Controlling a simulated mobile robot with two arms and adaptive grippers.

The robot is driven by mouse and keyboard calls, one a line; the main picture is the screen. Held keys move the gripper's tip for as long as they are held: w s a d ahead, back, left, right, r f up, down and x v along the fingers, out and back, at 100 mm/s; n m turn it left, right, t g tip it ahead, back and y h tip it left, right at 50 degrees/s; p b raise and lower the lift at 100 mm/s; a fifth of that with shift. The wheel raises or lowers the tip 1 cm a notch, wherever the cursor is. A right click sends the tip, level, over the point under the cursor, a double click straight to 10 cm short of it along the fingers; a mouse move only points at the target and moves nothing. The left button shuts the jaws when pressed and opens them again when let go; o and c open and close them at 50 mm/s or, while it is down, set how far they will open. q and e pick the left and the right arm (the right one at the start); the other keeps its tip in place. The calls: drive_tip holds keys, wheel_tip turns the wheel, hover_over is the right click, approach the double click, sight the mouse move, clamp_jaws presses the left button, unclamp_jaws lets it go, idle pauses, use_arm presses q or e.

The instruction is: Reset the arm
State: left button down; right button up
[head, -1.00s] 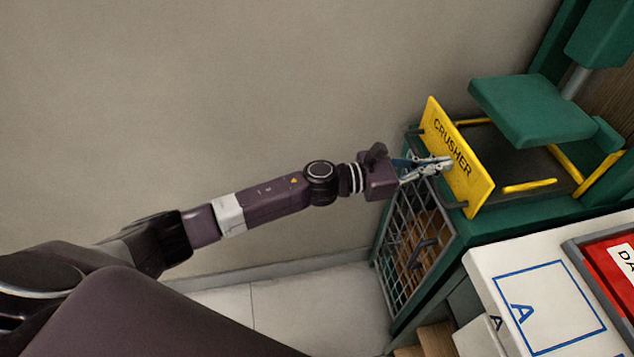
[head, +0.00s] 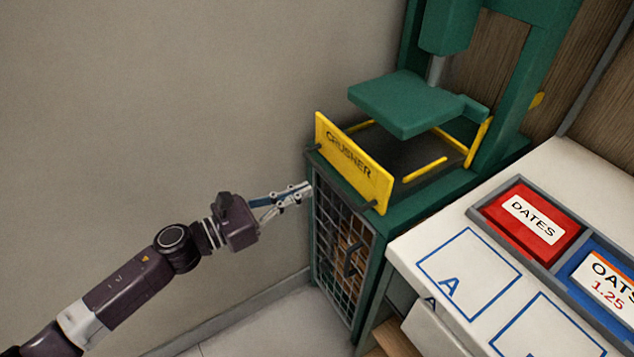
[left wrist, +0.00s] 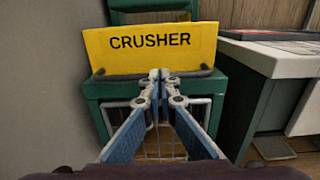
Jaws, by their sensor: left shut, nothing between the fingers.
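My left gripper (head: 303,190) is shut and empty, just left of the green crusher (head: 450,185). In the left wrist view the closed fingertips (left wrist: 160,76) show in front of the yellow CRUSHER panel (left wrist: 150,48), with no object between them. The yellow panel (head: 352,160) stands upright along the crusher's front edge in the head view. The fingertips appear apart from it there. My right gripper is in neither view.
The crusher has a green press plate (head: 405,103) above its bed and a mesh door (head: 345,255) below. A white counter (head: 420,250) with a marked A square, a red DATES bin (head: 530,222) and a blue OATS bin (head: 605,285) is at right. A bare wall (head: 150,100) is at left.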

use_arm(q)
drive_tip(key=w+a+f+n+t+y, duration=0.35)
drive_tip(key=a+f+n+y, duration=0.5)
drive_tip(key=f+n, duration=0.7)
drive_tip(key=s+a+f+n+g+y, duration=0.1)
drive_tip(key=s+a+f+n, duration=0.25)
drive_tip(key=f, duration=0.45)
drive_tip(key=s+a+f+n+g+y, duration=0.1)
drive_tip(key=s+a+f+n+y, duration=0.15)
drive_tip(key=a+f+n, duration=0.35)
drive_tip(key=s+a+f+n+g+y, duration=0.1)
drive_tip(key=s+f+n, duration=0.3)
drive_tip(key=f, duration=0.5)
drive_tip(key=s+a+f+n+g+y+p, duration=0.1)
drive_tip(key=s+f+n+g, duration=0.1)
drive_tip(key=s+f+n, duration=0.6)
drive_tip(key=s+a+f+n+g+y, duration=0.1)
drive_tip(key=s+f+g, duration=0.2)
drive_tip(key=s+f, duration=0.65)
drive_tip(key=s+d+f+n+g, duration=0.1)
drive_tip(key=s+n+g, duration=0.1)
drive_tip(key=s, duration=0.9)
drive_tip(key=s+d+f+n+g, duration=0.1)
drive_tip(key=s+n, duration=0.3)
drive_tip(key=s, duration=0.8)
drive_tip(key=shift+s+d+f+n+g, duration=0.15)
drive_tip(key=shift+d+f+n+g, duration=0.25)
drive_tip(key=shift+g, duration=0.35)
